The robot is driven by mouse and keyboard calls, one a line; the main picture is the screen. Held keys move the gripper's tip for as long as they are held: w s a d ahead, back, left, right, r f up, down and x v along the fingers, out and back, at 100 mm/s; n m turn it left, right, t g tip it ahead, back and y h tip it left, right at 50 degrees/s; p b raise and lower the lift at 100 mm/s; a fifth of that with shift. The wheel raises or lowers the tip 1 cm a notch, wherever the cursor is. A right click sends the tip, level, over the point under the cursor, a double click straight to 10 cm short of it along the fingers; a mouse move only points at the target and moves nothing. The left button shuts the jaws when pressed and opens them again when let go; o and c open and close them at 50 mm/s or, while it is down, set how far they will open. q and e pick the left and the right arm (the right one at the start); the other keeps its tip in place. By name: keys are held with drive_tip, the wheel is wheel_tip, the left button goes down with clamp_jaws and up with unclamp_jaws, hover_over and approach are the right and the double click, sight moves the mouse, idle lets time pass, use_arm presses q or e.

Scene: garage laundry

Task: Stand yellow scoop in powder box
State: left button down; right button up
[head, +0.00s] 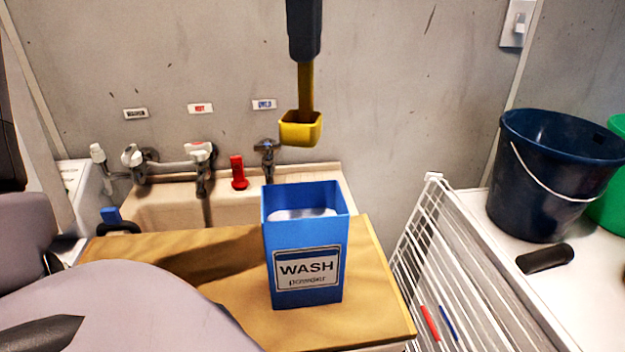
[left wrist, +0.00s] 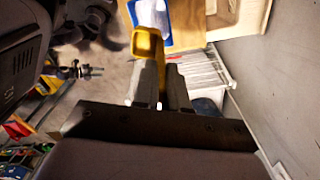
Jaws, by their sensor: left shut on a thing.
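The yellow scoop (head: 301,128) hangs cup-down by its upright handle in the head view, above and behind the powder box. The powder box (head: 307,240) is blue, open-topped and labelled WASH, with white powder visible inside. It stands upright on a wooden board (head: 215,285). My left gripper (head: 305,58) comes down from the top edge and is shut on the scoop's handle. The scoop is clear of the box. In the left wrist view the scoop (left wrist: 147,42) shows at the fingertips of my left gripper (left wrist: 163,68).
Behind the board is a sink (head: 170,205) with taps and a red object (head: 238,172). A white drying rack (head: 440,250) stands to the right. A dark blue bucket (head: 545,180) and a black object (head: 545,258) are on the white surface at far right.

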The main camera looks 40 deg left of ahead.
sight(305, 85)
use_arm(q)
wheel_tip(305, 85, down, 18)
idle(0.4)
drive_tip(key=shift+a+r, duration=0.1)
drive_tip(key=shift+f, duration=0.25)
drive_tip(key=c, duration=1.2)
unclamp_jaws()
drive_tip(key=shift+r, duration=0.2)
wheel_tip(305, 85, up, 12)
drive_tip(key=shift+r, duration=0.1)
